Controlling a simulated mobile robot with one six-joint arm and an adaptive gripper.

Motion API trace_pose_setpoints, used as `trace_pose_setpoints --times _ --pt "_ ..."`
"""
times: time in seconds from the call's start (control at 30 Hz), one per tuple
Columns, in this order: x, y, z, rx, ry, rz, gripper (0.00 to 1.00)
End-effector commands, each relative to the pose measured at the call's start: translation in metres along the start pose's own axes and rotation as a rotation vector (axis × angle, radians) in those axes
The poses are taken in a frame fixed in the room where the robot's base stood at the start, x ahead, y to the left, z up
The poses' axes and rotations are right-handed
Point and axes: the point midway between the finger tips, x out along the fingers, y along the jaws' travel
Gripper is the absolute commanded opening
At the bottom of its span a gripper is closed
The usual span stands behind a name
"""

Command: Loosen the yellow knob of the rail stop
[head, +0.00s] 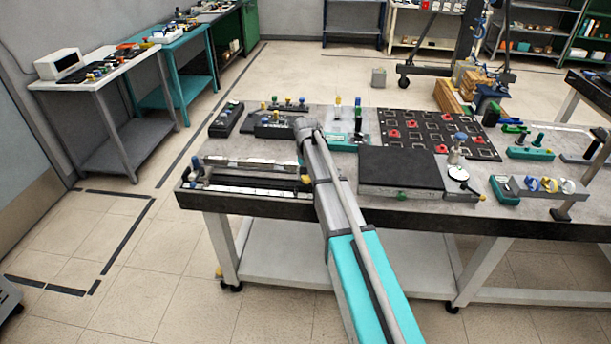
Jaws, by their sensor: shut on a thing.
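The rail (250,181) lies along the left front of the table, with end pieces at both ends. The small yellow knob (306,179) shows at its right end, close against my arm; this looks like the rail stop's knob. My arm reaches in from the lower right, and its grey wrist end stands over this spot. My gripper (302,170) points down there, mostly hidden by my own arm. It is shut at the yellow knob. The fingertips and the body of the rail stop are too small and covered to make out.
A black plate (400,168) lies just right of my arm, with a dial gauge (458,174) beside it. A dark board with red parts (440,128) lies behind. Blocks with knobs (285,122) stand behind the rail.

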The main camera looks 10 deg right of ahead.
Motion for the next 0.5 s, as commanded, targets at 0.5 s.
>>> trace_pose_setpoints --times 0.5 --pt "-0.0003 0.0003 -0.0037 -0.177 0.007 0.000 0.04"
